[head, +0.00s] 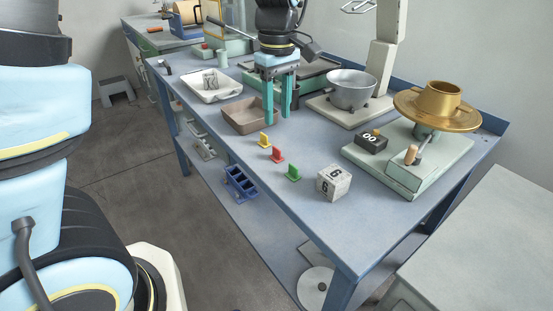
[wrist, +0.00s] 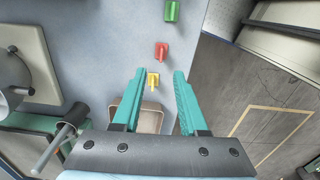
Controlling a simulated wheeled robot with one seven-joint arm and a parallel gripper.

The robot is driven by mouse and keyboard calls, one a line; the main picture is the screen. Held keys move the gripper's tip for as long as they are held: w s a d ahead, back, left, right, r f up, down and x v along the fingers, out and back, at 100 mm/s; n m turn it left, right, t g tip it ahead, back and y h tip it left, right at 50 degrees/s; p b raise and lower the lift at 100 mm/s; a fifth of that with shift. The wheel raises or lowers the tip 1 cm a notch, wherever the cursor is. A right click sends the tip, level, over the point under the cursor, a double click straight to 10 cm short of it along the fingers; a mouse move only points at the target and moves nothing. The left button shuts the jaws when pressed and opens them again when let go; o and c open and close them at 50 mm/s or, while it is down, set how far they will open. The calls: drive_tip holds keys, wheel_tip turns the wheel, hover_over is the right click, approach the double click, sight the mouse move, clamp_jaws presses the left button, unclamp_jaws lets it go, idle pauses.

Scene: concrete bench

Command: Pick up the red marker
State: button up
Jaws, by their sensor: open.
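The red marker (head: 277,155) is a small piece with a flat base and an upright part. It stands on the blue-grey bench top between the yellow marker (head: 264,140) and the green marker (head: 294,173). My gripper (head: 278,119) is open and empty, pointing down above the bench, farther back than the markers. In the wrist view, the red marker (wrist: 161,50) lies just beyond the fingertips of my gripper (wrist: 160,72). The yellow marker (wrist: 153,79) appears between the fingers there, and the green marker (wrist: 171,11) is at the top edge.
A brown tray (head: 231,122) sits beside my gripper, with a white tray (head: 203,94) behind. A numbered cube (head: 334,183) stands right of the green marker. A scale with a grey bowl (head: 351,91) and a green device with a brass pan (head: 406,108) stand right. Bench around the markers is clear.

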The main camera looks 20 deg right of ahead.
sight(277, 153)
wheel_tip(277, 153, down, 9)
drive_tip(key=shift+s+a+r, duration=0.1)
idle(0.4)
clamp_jaws()
idle(0.5)
